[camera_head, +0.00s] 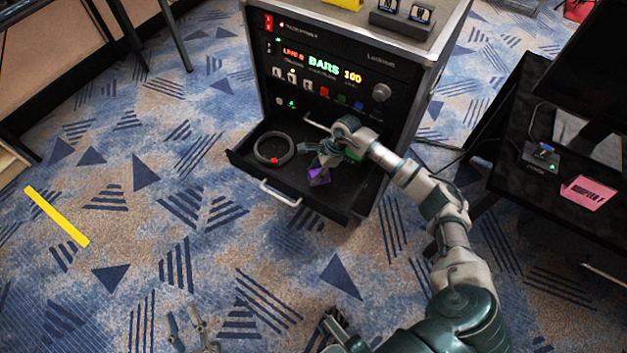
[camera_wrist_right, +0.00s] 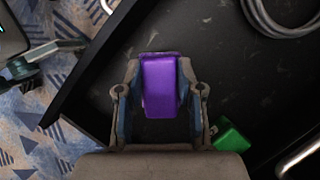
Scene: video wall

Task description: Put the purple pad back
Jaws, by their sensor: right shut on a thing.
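The purple pad (camera_head: 319,177) is a small block over the front right part of the open black drawer (camera_head: 335,203). My right gripper (camera_head: 322,165) is shut on it. In the right wrist view the purple pad (camera_wrist_right: 160,85) sits between both fingers of the right gripper (camera_wrist_right: 160,95), above the dark drawer floor. I cannot tell whether the pad touches that floor. My left gripper (camera_head: 190,328) is low at the bottom edge of the head view, over the carpet, with its fingers apart and empty.
A coiled grey cable (camera_head: 274,149) lies in the drawer's left side. A green block (camera_wrist_right: 231,136) is beside the right gripper. The rack cabinet (camera_head: 335,75) with lit panel stands behind the drawer. A black desk (camera_head: 520,165) is at right. A yellow strip (camera_head: 57,216) lies on the carpet.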

